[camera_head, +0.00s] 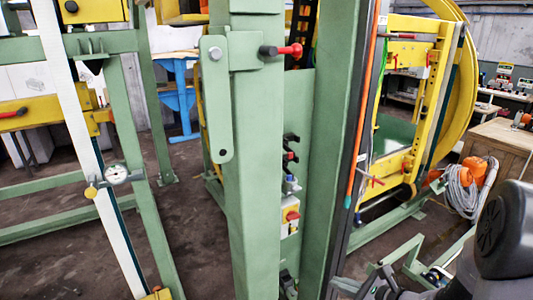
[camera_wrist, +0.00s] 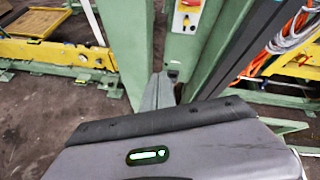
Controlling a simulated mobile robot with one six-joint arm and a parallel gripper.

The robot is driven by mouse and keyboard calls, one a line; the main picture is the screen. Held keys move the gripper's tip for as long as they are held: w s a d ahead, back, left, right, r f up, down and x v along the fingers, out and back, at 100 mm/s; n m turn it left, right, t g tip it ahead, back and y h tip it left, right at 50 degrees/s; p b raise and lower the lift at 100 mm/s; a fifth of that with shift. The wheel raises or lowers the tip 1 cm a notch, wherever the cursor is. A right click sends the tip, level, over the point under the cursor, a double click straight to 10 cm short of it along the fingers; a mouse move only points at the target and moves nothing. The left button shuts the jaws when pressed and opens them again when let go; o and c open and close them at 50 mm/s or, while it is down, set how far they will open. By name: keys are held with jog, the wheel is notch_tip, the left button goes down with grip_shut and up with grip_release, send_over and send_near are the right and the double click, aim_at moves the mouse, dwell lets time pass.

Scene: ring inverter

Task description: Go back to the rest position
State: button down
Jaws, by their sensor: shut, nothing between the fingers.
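My gripper (camera_wrist: 160,92) shows in the wrist view as grey fingers beyond the edge of its dark grey housing, which has a green light. The fingers are shut and I see nothing held in them. They point toward the foot of a green steel column, with no clear contact visible. In the head view my dark arm joint is at the lower right, and the gripper's own fingertips are hard to make out there. The green column (camera_head: 250,190) stands in the middle of the head view, with a red-handled lever (camera_head: 285,50) near its top.
The yellow ring frame (camera_head: 440,90) and a wooden cabinet (camera_head: 503,150) with coiled cable stand right. Open floor (camera_head: 195,230) lies left of the column.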

jog(key=a+r+n+g+y+b, duration=0.1)
jog(key=a+r+n+g, duration=0.2)
jog(key=a, duration=0.4)
jog(key=s+a+r+n+g+b, duration=0.2)
jog(key=s+a+r+n, duration=0.35)
jog(key=s+n, duration=0.35)
jog(key=s+d+r+n+h+b, duration=0.1)
jog(key=s+n+h, duration=0.2)
jog(key=s+n, duration=0.1)
jog(key=s+d+r+n+t+h+b, duration=0.1)
jog(key=s+n+h+b, duration=0.1)
jog(key=s+n, duration=0.3)
jog(key=s+h, duration=0.1)
jog(key=s, duration=0.1)
jog(key=shift+s+d, duration=0.25)
jog(key=shift+s, duration=0.05)
